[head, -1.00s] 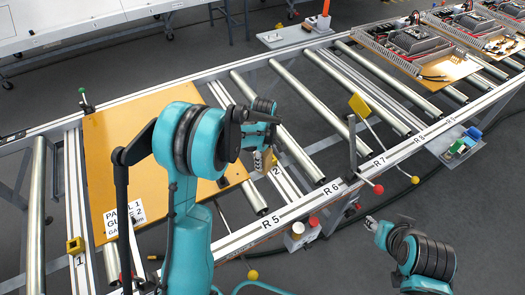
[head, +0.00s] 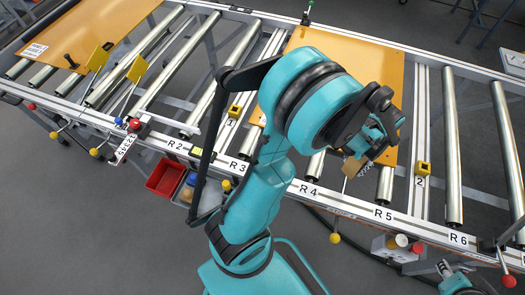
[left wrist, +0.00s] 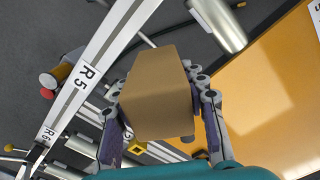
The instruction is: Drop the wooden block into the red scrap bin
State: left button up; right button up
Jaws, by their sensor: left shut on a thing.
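The wooden block (head: 352,167) is a plain brown block. My left gripper (head: 362,150) is shut on it and holds it above the conveyor's front rail near R 4 and R 5. In the left wrist view the block (left wrist: 158,95) fills the space between the two fingers of the gripper (left wrist: 160,125). The red scrap bin (head: 166,178) is an open red box below the front rail near R 2, well to the left of the block. My right gripper (head: 446,268) shows only in part at the bottom right, too small to tell its state.
Orange panels (head: 308,40) lie on the roller conveyor. A grey tray with blue and yellow items (head: 190,185) sits right beside the bin. Yellow flags (head: 137,68) and ball-ended levers (head: 95,152) stick out along the rail. The floor in front at left is clear.

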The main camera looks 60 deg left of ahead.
aim_at(168, 186)
jog(key=k+j+u, duration=0.1)
jog(key=u, duration=3.05)
jog(key=k+l+z, duration=0.15)
jog(key=l+z, duration=0.2)
jog(key=k+l+z, duration=0.15)
jog(key=l+z, duration=0.15)
jog(key=l, duration=0.1)
